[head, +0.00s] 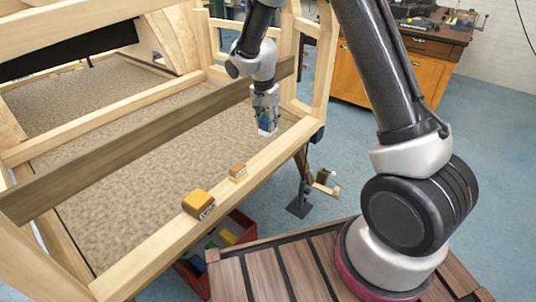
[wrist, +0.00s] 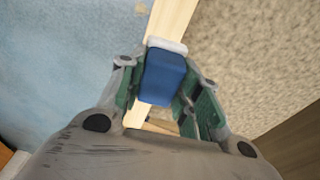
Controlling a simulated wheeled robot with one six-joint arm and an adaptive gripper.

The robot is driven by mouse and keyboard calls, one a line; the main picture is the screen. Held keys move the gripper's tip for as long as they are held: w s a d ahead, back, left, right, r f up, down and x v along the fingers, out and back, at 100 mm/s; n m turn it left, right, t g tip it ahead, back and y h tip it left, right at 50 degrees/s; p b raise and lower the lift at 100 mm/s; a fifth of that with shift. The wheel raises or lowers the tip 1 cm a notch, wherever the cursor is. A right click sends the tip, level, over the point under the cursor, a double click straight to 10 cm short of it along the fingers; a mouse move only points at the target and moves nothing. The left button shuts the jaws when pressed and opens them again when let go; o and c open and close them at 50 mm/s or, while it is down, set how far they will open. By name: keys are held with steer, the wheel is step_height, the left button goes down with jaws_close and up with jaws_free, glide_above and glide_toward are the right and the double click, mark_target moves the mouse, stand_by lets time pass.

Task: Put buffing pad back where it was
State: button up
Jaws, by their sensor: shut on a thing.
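The buffing pad looks like a blue block with a white layer (wrist: 163,77) in the wrist view. My gripper (wrist: 165,85) is shut on it, with a green finger on each side. In the head view my gripper (head: 266,112) points down over the far part of the light wooden front beam. The pad's pale lower end (head: 267,130) shows below the fingers. Whether the pad touches the beam (head: 160,238) or hangs just above it, I cannot tell.
A yellow-topped block (head: 198,204) and a smaller tan block (head: 237,171) sit on the beam, nearer than my gripper. A dark brown plank (head: 120,150) runs behind. A red bin (head: 238,222) stands below the beam. Beam top beyond the tan block is clear.

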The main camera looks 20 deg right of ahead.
steer(key=shift+f, duration=0.4)
steer(key=shift+m, duration=0.3)
step_height(320, 180, down, 9)
steer(key=shift+a+f, duration=0.1)
steer(key=shift+f, duration=0.05)
steer(key=shift+f, duration=0.15)
steer(key=o, duration=1)
